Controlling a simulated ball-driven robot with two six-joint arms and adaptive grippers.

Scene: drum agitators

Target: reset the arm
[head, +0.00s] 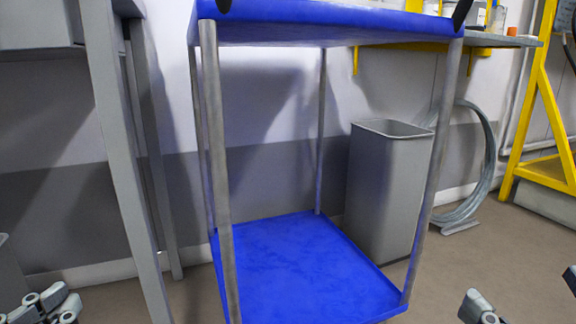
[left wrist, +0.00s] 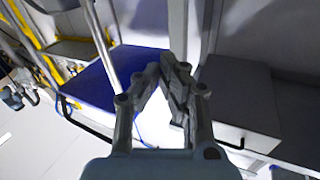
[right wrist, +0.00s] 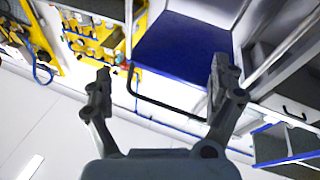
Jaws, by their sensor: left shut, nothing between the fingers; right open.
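My left gripper (head: 45,303) shows in part at the bottom left corner of the head view. In the left wrist view its fingers (left wrist: 166,68) meet at the tips with nothing held. My right gripper (head: 522,290) shows in part at the bottom right of the head view. In the right wrist view its fingers (right wrist: 162,72) are wide apart and empty. Both grippers are in front of a blue cart with grey posts and touch nothing that I can see. Most of both arms is outside the head view.
The blue cart has a top shelf (head: 330,22) and a lower shelf (head: 300,265), the latter bare. A grey bin (head: 385,190) stands behind it to the right. A grey bench leg (head: 120,160) is at left, a yellow frame (head: 545,110) at right. Floor shows between.

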